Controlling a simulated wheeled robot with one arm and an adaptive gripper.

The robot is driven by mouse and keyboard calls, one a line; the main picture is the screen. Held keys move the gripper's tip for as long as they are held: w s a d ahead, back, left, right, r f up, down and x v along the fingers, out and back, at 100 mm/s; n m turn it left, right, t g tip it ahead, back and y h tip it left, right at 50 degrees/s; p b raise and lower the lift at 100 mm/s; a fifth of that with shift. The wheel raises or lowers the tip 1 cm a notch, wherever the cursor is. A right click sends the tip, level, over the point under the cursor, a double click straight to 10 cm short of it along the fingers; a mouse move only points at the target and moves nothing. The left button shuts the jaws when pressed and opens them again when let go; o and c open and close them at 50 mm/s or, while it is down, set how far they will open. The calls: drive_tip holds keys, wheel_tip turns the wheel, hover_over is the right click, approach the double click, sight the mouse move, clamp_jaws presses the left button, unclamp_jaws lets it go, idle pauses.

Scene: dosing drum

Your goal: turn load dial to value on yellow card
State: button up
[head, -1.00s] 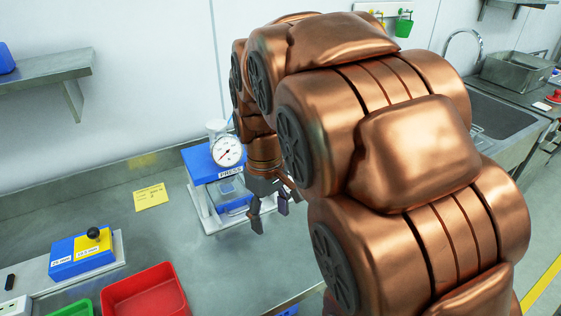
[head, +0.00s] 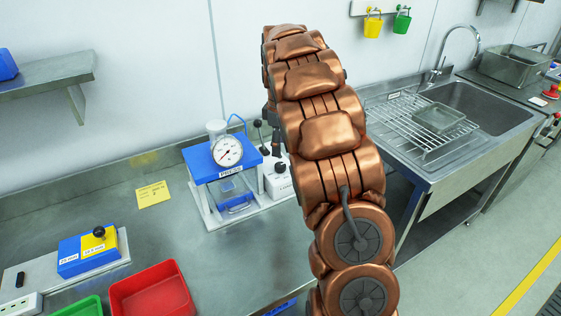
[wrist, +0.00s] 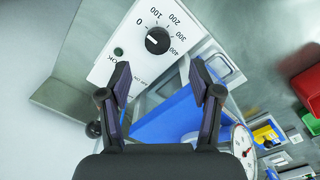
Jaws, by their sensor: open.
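The load dial (wrist: 158,40) is a black round knob on a white panel (wrist: 115,52), with a printed scale from 0 to 400 around it. A pale mark shows on the knob, but I cannot read its exact setting. My gripper (wrist: 158,80) is open and empty, its fingertips just below the dial in the wrist view and apart from it. In the head view my arm mostly hides the gripper. A white box (head: 280,187) shows partly beside the press. The yellow card (head: 153,194) lies on the bench left of the press; its writing is too small to read.
The blue-topped press (head: 215,165) carries a round gauge (head: 227,151); the gauge also shows in the wrist view (wrist: 243,142). A black-knobbed lever (head: 257,124) stands near the white box. A red tray (head: 152,291) and a blue-yellow block (head: 88,253) sit at left. A sink (head: 485,108) is right.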

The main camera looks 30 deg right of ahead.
sight(280, 164)
drive_tip(key=shift+w+d+f, duration=0.15)
drive_tip(key=shift+f, duration=0.2)
wheel_tip(280, 164, down, 5)
drive_tip(key=shift+f+p, duration=0.2)
drive_tip(key=shift+p, duration=1)
drive_tip(key=shift+f, duration=0.95)
drive_tip(key=c, duration=1.1)
drive_tip(key=shift+c, duration=0.2)
